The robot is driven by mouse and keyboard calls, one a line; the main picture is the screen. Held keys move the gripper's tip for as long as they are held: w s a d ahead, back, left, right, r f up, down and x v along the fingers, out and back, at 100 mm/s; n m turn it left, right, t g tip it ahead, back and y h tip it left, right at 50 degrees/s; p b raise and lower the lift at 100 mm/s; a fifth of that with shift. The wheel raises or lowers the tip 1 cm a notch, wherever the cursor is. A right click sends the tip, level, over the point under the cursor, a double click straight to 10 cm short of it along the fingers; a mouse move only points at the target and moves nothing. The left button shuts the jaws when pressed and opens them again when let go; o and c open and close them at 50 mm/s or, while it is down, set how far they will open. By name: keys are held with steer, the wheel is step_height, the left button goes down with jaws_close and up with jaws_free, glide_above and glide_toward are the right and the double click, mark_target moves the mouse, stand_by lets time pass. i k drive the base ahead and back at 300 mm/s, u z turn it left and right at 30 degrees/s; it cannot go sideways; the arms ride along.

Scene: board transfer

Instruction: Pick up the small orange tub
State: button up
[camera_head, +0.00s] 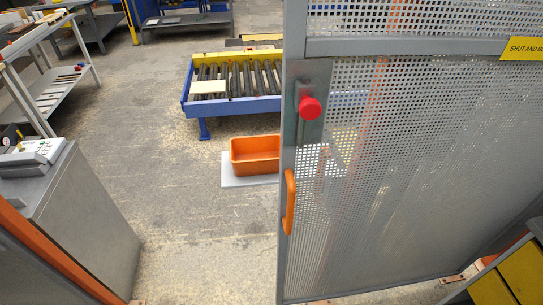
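The small orange tub (254,153) stands on a pale flat board (236,181) on the floor, near the middle of the head view. It is upright and looks empty inside from here. Its right end is hidden behind the edge of the perforated metal door. My gripper is not in view.
The grey perforated door (400,170) with an orange handle (289,200) and red knob (310,108) fills the right side. A blue and yellow roller conveyor (233,107) stands behind the tub. A grey cabinet (85,220) is at left. Floor between cabinet and door is clear.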

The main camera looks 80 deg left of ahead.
mark_target(256, 155)
steer(key=k, duration=0.15)
steer(key=u, duration=3.15)
steer(key=k, duration=0.25)
steer(key=u, duration=1.75)
